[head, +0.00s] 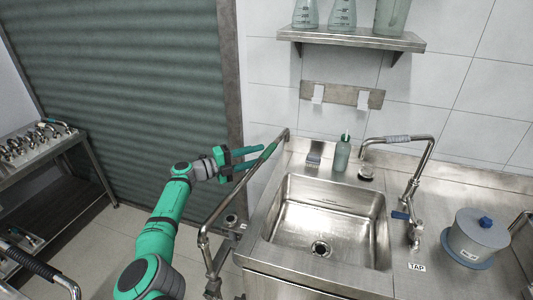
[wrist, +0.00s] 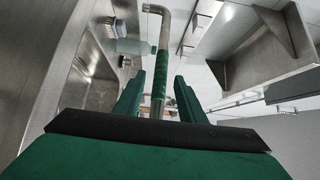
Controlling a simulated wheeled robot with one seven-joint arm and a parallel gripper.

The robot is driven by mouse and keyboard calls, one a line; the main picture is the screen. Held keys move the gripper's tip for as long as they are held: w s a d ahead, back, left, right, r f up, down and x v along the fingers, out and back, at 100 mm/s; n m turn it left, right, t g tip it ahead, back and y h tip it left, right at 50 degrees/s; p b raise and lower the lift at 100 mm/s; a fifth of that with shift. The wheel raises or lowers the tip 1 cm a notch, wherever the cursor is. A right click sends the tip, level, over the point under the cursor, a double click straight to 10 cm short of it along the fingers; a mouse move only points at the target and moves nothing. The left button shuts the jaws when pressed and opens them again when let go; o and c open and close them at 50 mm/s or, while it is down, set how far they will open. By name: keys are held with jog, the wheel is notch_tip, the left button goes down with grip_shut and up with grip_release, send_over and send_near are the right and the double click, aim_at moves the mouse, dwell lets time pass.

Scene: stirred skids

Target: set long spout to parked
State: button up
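The long spout (head: 225,203) is a steel pipe with a green grip sleeve (head: 268,153). It slants along the left side of the sink, from a low elbow at the front left to a bent end at the back left rim. My gripper (head: 260,155) is at the sleeve, its fingers apart. In the wrist view the spout (wrist: 167,35) runs between the two open fingers of my gripper (wrist: 160,85). I see gaps on both sides of the pipe there; whether the sleeve is fully between the fingertips I cannot tell.
The sink basin (head: 325,215) is empty. A second spout (head: 420,165) with a grey sleeve and blue lever stands right of it, near a lidded pot (head: 475,238). A green bottle (head: 342,154) and a brush (head: 314,153) stand behind. A shelf (head: 350,39) hangs above.

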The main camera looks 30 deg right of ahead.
jog(key=shift+a, duration=2.45)
